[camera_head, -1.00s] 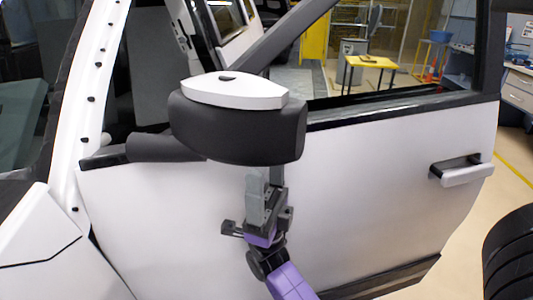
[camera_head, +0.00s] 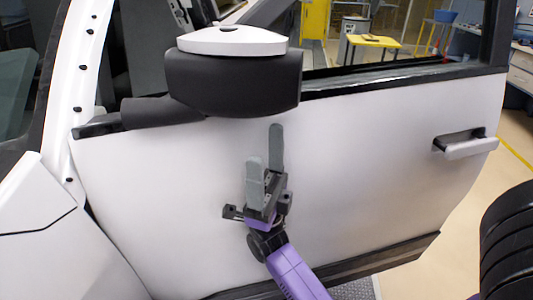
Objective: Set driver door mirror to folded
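The driver door mirror (camera_head: 233,85) has a black housing with a white cap. It sticks out from the door's front upper corner on a black arm (camera_head: 160,112). The white driver door (camera_head: 370,150) is behind it. My gripper (camera_head: 265,150) is below the mirror, in front of the door panel, with its two grey fingers pointing up. The fingers are apart with nothing between them. The fingertips are below the housing's lower edge and do not appear to touch it.
A door handle (camera_head: 465,144) is at the right of the door. A black tire (camera_head: 510,245) stands at the lower right. A yellow table (camera_head: 373,42) is beyond the window. The door panel around my gripper is clear.

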